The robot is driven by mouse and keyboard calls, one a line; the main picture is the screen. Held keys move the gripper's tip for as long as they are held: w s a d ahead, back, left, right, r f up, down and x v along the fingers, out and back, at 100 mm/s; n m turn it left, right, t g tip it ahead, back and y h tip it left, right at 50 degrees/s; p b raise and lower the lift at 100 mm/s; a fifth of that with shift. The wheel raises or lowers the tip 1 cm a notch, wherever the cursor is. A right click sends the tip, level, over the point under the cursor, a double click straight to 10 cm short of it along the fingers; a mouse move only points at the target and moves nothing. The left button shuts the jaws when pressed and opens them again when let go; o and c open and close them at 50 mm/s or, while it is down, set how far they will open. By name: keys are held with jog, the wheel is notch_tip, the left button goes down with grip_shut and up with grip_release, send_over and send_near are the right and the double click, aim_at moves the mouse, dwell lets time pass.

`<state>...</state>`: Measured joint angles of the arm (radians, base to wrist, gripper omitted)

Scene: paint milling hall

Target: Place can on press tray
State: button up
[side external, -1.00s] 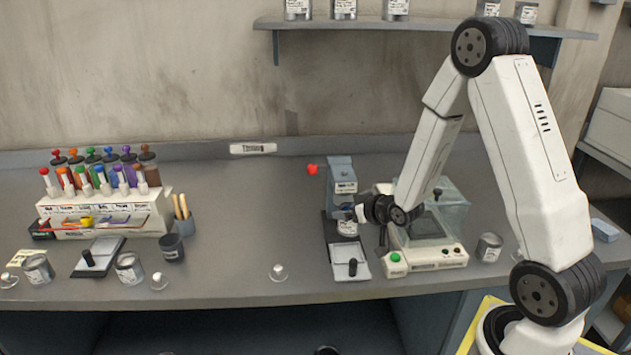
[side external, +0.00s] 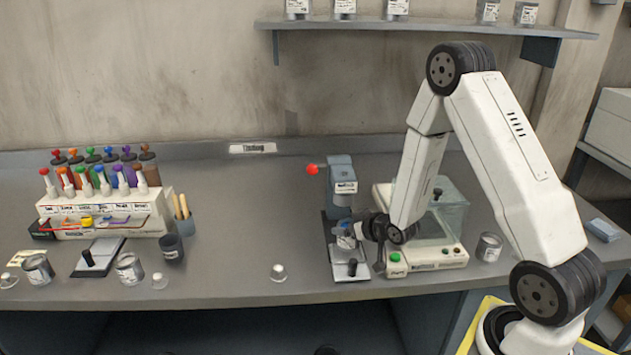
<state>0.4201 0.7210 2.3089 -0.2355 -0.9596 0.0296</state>
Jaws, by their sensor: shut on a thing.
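My gripper (side external: 349,231) reaches in from the right, just in front of the blue-grey press (side external: 341,187). It is shut on the can (side external: 345,242), a small light-coloured can partly hidden by the fingers. The press has a red-knobbed lever on its left. The can is low at the back part of the tray, below the press head. I cannot tell whether it touches the tray.
A white machine with a clear cover (side external: 425,258) stands close on the right, beside my wrist. A grey can (side external: 489,247) is beyond it. A small clear-topped piece (side external: 279,272) sits left of the tray. A bottle rack (side external: 98,215) and cans stand farther left.

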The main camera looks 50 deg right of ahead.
jog(key=shift+f, duration=1.55)
jog(key=shift+f, duration=0.1)
jog(key=o, duration=1.1)
jog(key=shift+f, duration=0.1)
jog(key=shift+o, duration=0.2)
jog(key=shift+s+r, duration=0.15)
jog(key=shift+r, duration=0.1)
jog(key=shift+v, duration=3.6)
jog(key=shift+a, duration=0.1)
